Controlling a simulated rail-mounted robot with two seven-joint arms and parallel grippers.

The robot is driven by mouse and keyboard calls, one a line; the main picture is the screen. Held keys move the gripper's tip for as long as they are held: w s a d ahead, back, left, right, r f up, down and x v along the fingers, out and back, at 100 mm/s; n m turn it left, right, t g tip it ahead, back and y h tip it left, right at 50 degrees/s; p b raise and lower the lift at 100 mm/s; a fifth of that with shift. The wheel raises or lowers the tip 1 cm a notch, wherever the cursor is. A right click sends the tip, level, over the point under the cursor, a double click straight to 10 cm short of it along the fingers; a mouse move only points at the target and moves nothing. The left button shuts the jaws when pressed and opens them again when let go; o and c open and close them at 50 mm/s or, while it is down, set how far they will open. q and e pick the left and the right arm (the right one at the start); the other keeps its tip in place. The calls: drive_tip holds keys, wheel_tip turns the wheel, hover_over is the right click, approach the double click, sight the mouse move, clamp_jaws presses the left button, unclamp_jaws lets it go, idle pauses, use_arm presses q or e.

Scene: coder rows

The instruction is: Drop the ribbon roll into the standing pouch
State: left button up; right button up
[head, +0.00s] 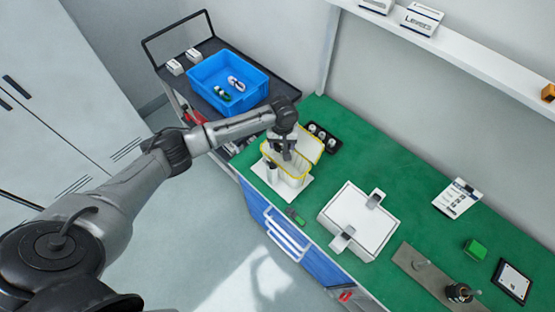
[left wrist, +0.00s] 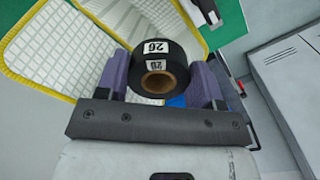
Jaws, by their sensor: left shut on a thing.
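My left gripper (head: 285,150) is shut on the ribbon roll. In the left wrist view the roll (left wrist: 154,66) is black with a brown core and white "26" labels, held between the purple fingers of the gripper (left wrist: 165,80). The standing pouch (head: 291,183) is pale with a yellow rim and stands on a white base at the left end of the green bench. The gripper is at the pouch's mouth in the head view and hides part of it. The wrist view shows its quilted white lining (left wrist: 62,52) beside the roll. The roll's exact height over the mouth is unclear.
A black tray with white-topped items (head: 322,138) stands just behind the pouch. A white box with two clips (head: 358,220) lies to its right on the green bench (head: 400,180). A blue bin (head: 205,73) with small items sits on a cart at the back left.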

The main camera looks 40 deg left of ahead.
use_arm(q)
drive_tip(key=shift+m, duration=0.3)
drive_tip(key=f+b, duration=0.6)
drive_tip(key=b, duration=0.1)
drive_tip(key=shift+w+a, duration=0.3)
drive_tip(key=shift+w, duration=0.05)
drive_tip(key=o, duration=1)
wheel_tip(320, 180, up, 14)
drive_tip(key=shift+f, duration=0.1)
